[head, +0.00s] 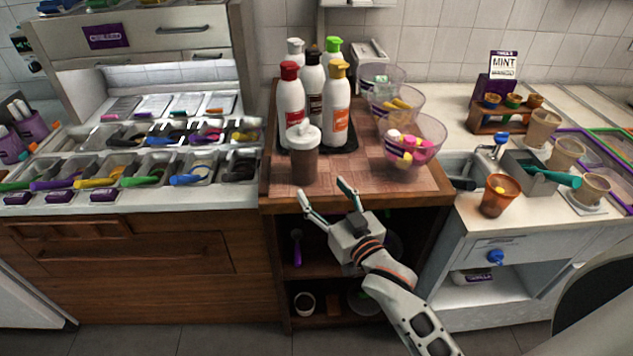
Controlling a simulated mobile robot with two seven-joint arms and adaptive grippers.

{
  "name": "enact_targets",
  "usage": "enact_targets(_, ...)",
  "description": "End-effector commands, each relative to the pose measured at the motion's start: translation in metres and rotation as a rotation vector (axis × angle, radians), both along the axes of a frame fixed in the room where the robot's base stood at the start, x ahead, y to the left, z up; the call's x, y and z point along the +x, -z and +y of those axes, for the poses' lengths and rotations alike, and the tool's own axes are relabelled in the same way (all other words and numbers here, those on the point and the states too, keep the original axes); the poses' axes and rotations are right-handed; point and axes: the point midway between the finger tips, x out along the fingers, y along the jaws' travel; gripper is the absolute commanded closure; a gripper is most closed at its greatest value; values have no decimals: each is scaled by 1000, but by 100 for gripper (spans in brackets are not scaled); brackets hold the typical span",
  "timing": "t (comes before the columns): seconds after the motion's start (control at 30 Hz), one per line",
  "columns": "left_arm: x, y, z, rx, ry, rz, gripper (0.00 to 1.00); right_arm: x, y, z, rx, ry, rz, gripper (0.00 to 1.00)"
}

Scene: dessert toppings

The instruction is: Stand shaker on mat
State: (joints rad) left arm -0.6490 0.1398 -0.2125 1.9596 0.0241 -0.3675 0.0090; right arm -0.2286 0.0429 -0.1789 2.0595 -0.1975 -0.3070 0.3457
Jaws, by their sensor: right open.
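The shaker (304,165), with a white domed lid and brown contents, stands upright near the front left of the wooden counter. The black mat (347,150) lies behind it and to its right, under several sauce bottles. The shaker hides part of the mat's front left, and I cannot tell whether its base touches the mat. My right gripper (322,188) is open and empty, in front of the shaker by the counter's front edge, with its fingers pointing toward it. My left gripper is not in view.
Bottles with red (290,100) and yellow (337,105) caps stand close behind the shaker. Clear bowls of toppings (413,150) line the counter's right side. Topping bins (143,170) are at left. An orange cup (499,198) stands at right.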

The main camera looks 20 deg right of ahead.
Motion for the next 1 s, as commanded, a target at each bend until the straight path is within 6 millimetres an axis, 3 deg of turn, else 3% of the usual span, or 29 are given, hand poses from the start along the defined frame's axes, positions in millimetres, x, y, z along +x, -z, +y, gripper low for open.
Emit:
enact_targets(0.07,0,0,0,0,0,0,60,-6,1,-1,-1,0,2,38)
enact_targets(0.17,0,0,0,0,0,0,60,-17,20,0,-16,-6,38,38)
enact_targets(0.27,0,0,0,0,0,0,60,-41,66,1,-57,-23,128,38)
enact_targets(0.4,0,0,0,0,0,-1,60,-98,150,4,-131,-69,300,38)
enact_targets(0.5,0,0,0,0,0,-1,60,-144,201,6,-179,-107,413,38)
enact_targets(0.6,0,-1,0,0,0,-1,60,-182,236,7,-215,-140,496,38)
enact_targets(0.73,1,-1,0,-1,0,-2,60,-208,256,8,-236,-163,548,38)
enact_targets(1.0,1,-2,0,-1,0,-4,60,-211,259,8,-240,-167,555,38)
